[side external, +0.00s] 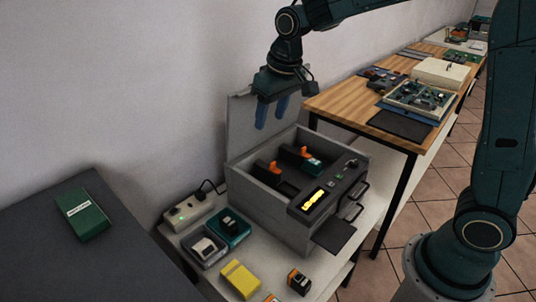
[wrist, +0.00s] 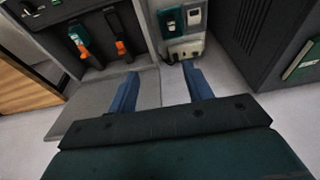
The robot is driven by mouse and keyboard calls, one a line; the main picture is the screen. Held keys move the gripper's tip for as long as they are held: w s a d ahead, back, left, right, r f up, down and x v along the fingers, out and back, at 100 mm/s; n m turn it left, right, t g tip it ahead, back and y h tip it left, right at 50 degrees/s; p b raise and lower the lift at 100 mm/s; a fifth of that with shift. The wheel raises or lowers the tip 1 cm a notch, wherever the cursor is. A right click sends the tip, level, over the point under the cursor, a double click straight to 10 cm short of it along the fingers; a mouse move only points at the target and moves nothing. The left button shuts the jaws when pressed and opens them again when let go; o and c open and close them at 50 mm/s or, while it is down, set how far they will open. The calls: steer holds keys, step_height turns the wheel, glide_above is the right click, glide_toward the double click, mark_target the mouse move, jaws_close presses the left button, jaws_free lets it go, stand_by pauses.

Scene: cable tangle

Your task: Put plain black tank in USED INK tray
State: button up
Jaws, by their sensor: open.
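A plain black tank (side external: 267,172) with an orange latch sits in the left bay of the open grey printer (side external: 262,208); it also shows in the wrist view (wrist: 119,30). Another black tank (side external: 314,161) with a teal label and orange latch sits in the right bay. My gripper (side external: 270,122) is open and empty above the printer's back edge, its blue fingers pointing down. Beside the printer are a grey tray (side external: 209,262) with a pale item in it and a teal tray (side external: 244,236) with a dark item. Their lettering is unreadable, so I cannot tell which is USED INK.
The printer's raised lid (side external: 240,115) stands near the wall. A power strip (side external: 188,212) lies behind the trays. A yellow box (side external: 240,279) and a small black-and-orange item (side external: 299,281) lie in front. A dark cabinet (side external: 95,245) carrying a green box (side external: 82,214) stands left.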

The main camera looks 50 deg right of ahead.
steer(key=s+d+r+t, duration=0.1)
steer(key=s+r, duration=0.1)
steer(key=s, duration=1.1)
steer(key=s+d+r+t, duration=0.1)
steer(key=s+d+r, duration=0.1)
steer(key=s, duration=1)
steer(key=shift+s+r+t, duration=0.2)
steer(key=shift+s+t, duration=0.2)
